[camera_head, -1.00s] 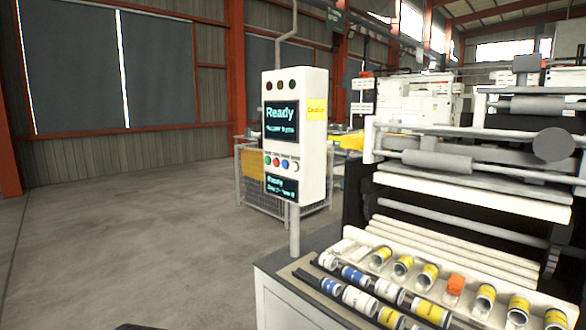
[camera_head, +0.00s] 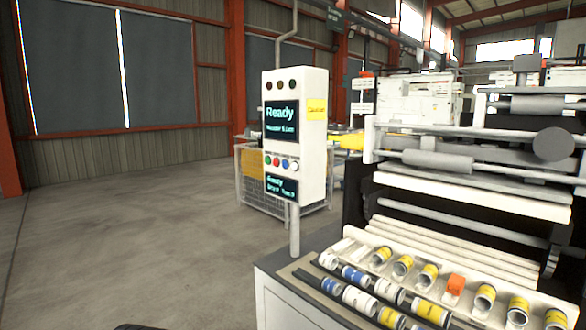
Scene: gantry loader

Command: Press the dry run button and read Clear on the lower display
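A white control box (camera_head: 313,150) stands on a grey post at the corner of the machine. Its upper display (camera_head: 281,122) reads "Ready" with a smaller line below that I cannot read surely. Under it is a row of buttons: green (camera_head: 267,160), red (camera_head: 276,161), blue (camera_head: 285,163) and white (camera_head: 294,167). Their small labels are too small to read. The lower display (camera_head: 281,187) shows "Ready" above a second, unclear line. Neither gripper is in view, and nothing touches the buttons.
A tray (camera_head: 345,232) of labelled cylinders and an orange block (camera_head: 456,283) lies on the machine bench right of the post. Grey and white rollers (camera_head: 437,160) rise behind it. A mesh cage (camera_head: 250,195) stands behind the box. The floor (camera_head: 130,240) at left is clear.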

